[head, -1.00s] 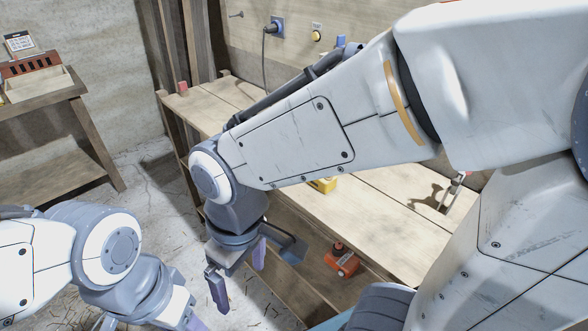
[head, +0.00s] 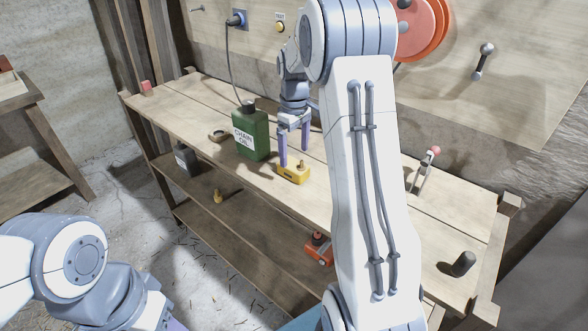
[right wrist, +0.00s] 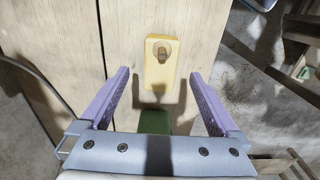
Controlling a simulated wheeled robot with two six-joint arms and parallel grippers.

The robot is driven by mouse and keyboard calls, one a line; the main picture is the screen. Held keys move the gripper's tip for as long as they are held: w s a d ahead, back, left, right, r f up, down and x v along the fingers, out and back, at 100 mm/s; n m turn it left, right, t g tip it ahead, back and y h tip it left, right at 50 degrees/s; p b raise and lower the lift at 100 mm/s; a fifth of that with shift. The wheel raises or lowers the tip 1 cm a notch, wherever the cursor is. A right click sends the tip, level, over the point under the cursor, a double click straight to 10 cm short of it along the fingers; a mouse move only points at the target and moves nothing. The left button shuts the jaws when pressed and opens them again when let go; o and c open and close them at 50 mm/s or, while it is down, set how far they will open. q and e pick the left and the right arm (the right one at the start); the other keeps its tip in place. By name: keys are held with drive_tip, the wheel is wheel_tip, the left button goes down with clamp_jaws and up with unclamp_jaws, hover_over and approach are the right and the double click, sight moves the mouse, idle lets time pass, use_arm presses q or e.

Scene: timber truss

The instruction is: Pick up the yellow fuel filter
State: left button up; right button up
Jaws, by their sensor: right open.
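The yellow fuel filter (head: 292,175), a yellow block with a small tan knob on top, stands on the workbench near its front edge. In the right wrist view, the filter (right wrist: 160,78) lies ahead between the lines of the fingers, with a round recess around its knob. My right gripper (head: 294,156) is open and empty, pointing down just above and around the filter; I cannot tell whether a finger touches it. Its purple fingers also show apart in the right wrist view (right wrist: 160,74). My left gripper (head: 174,324) is mostly cut off at the bottom edge.
A green chain oil jug (head: 251,136) stands just left of the filter. A dark ring-like object (head: 217,136) lies farther left. The shelf below holds a grey bottle (head: 186,160), a small yellow piece (head: 218,197) and an orange-red item (head: 319,249). A black cylinder (head: 462,264) stands at the bench's right.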

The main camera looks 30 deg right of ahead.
sight(293, 164)
drive_tip(key=shift+w+f+p, duration=0.15)
drive_tip(key=shift+f+p, duration=0.3)
drive_tip(key=shift+f, duration=2.6)
clamp_jaws()
drive_tip(key=shift+r, duration=0.15)
